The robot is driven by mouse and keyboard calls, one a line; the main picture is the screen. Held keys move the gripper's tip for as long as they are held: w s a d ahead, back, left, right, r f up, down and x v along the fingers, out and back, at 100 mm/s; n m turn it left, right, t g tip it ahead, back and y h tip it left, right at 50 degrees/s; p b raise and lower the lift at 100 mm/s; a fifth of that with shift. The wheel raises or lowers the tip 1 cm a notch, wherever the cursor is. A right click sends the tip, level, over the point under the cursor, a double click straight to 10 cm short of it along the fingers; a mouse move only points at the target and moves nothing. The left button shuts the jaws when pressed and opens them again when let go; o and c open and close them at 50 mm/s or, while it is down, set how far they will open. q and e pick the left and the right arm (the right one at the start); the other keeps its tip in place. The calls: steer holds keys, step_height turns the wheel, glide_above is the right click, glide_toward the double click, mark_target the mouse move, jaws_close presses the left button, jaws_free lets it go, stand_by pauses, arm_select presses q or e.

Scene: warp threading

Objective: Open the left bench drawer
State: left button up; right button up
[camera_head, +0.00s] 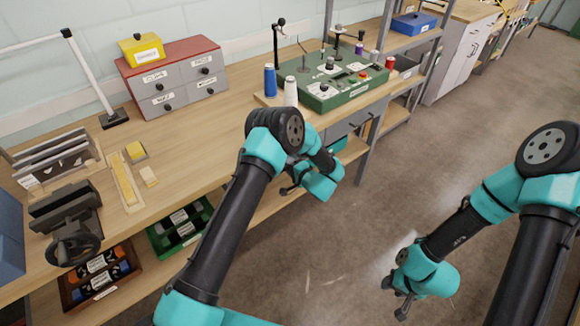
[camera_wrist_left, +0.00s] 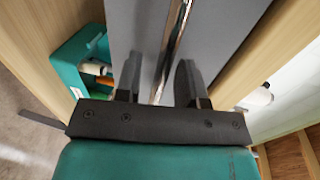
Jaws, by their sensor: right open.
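A grey drawer front (camera_head: 338,130) shows under the bench top in the head view, partly behind my left arm. In the left wrist view a grey drawer front (camera_wrist_left: 220,35) fills the middle, with a shiny metal bar handle (camera_wrist_left: 172,45) along it. My left gripper (camera_wrist_left: 158,82) is open, with one finger on each side of the handle and gaps visible; contact is not clear. In the head view the left gripper (camera_head: 288,188) is small and dark, near the bench's front. My right gripper (camera_head: 396,296) is open and empty above the floor.
The bench top (camera_head: 215,130) carries a green control box (camera_head: 345,88), blue and white thread cones (camera_head: 270,80), and a red-topped drawer cabinet (camera_head: 175,80). A green bin (camera_head: 180,228) stands on the lower shelf. The floor (camera_head: 350,235) right of the bench is clear.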

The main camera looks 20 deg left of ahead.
arm_select(q)
steer(key=shift+c, duration=0.5)
jaws_close()
steer(key=shift+d, duration=0.1)
steer(key=f+v, duration=0.3)
steer(key=v, duration=1.1)
steer(key=d+f+v, duration=0.1)
steer(key=f+v, duration=0.2)
steer(key=v, duration=1.1)
steer(key=shift+s, duration=0.3)
steer(key=shift+o, duration=0.5)
jaws_free()
